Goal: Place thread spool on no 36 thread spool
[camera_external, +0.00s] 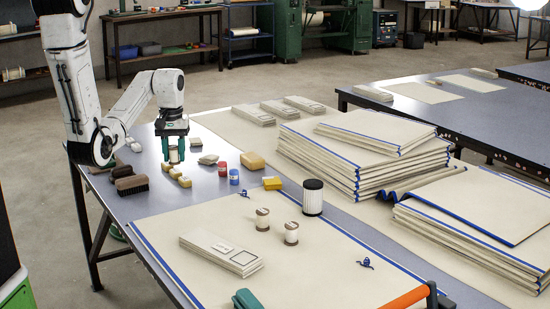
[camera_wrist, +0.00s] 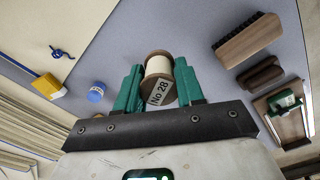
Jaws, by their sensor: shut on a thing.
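My gripper (camera_external: 174,149) is over the far left part of the grey table (camera_external: 207,199), its green fingers pointing down. It is shut on a wooden-ended thread spool (camera_external: 174,155) with pale thread. In the wrist view the spool (camera_wrist: 158,66) sits between the green fingers of my gripper (camera_wrist: 158,84), and its tag reads "No 28". Whether its lower end touches the table is unclear. Two similar spools stand upright on the cream cloth near the table's middle, a left one (camera_external: 262,220) and a right one (camera_external: 291,233). Their numbers are too small to read.
A black-and-white cylinder (camera_external: 313,197) stands behind the two spools. A flat cloth stack (camera_external: 222,253) lies front left of the spools. Tall cloth stacks (camera_external: 365,160) stand to the right.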

